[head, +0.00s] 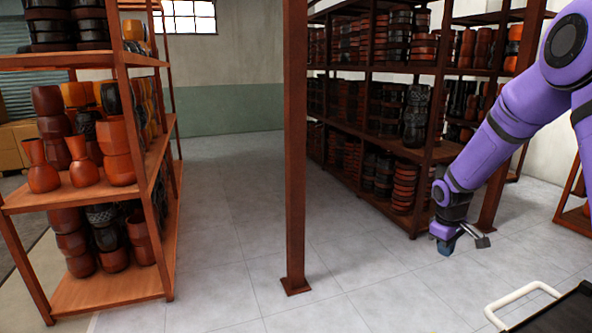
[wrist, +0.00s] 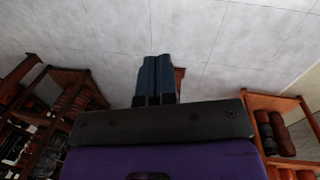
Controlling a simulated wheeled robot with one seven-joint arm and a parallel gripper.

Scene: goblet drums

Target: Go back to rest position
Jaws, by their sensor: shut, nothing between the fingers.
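My purple arm reaches in from the right of the head view and bends downward. My gripper (head: 447,247) hangs at its lower end, over the grey tiled floor and in front of the right-hand shelving. In the wrist view my gripper (wrist: 156,62) has its two dark blue fingers side by side, touching, with nothing between them. The fingers point at the bare floor (wrist: 100,25).
A wooden shelf (head: 150,170) with goblet drums (head: 115,150) stands at left. A brown post (head: 295,150) rises mid-view. A long drum rack (head: 370,135) stands behind my gripper. A dark cart with a pale handle (head: 520,298) is at lower right. The aisle floor (head: 225,200) is clear.

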